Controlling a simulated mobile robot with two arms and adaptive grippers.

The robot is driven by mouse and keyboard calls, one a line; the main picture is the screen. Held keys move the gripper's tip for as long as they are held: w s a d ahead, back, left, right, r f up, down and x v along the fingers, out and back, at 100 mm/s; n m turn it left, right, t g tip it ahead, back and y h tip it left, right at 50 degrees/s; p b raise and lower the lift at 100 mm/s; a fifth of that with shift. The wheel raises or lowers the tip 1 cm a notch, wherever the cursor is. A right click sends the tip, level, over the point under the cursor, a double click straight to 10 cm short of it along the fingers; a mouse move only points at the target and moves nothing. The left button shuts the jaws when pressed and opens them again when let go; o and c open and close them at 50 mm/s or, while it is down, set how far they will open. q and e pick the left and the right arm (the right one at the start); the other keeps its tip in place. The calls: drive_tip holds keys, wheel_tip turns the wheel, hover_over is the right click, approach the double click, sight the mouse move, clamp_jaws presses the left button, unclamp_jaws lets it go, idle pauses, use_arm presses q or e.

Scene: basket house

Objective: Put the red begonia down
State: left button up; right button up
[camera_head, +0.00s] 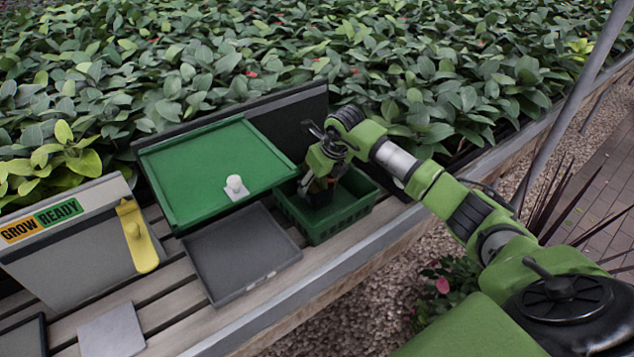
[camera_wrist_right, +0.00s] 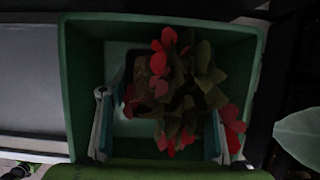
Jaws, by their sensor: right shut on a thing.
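The red begonia (camera_wrist_right: 185,85) has red flowers and dark green leaves and shows from above in the right wrist view. My right gripper (camera_wrist_right: 160,128) is shut on it, with a finger at either side of the plant. The plant is within the walls of a green basket (camera_wrist_right: 75,75); I cannot tell whether it touches the bottom. In the head view my right gripper (camera_head: 317,180) reaches down into the green basket (camera_head: 340,222) and mostly hides the begonia. My left gripper is in neither view.
Left of the basket are a raised green tray (camera_head: 205,165) with a white knob (camera_head: 235,186) and a flat grey tray (camera_head: 240,255). A grey box labelled GROW READY (camera_head: 75,245) stands further left on the slatted bench (camera_head: 180,310). Dense plants (camera_head: 300,60) lie behind.

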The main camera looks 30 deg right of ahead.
drive_tip(key=o, duration=1.3)
drive_tip(key=shift+f, duration=0.1)
drive_tip(key=v, duration=1.2)
drive_tip(key=shift+b, duration=0.35)
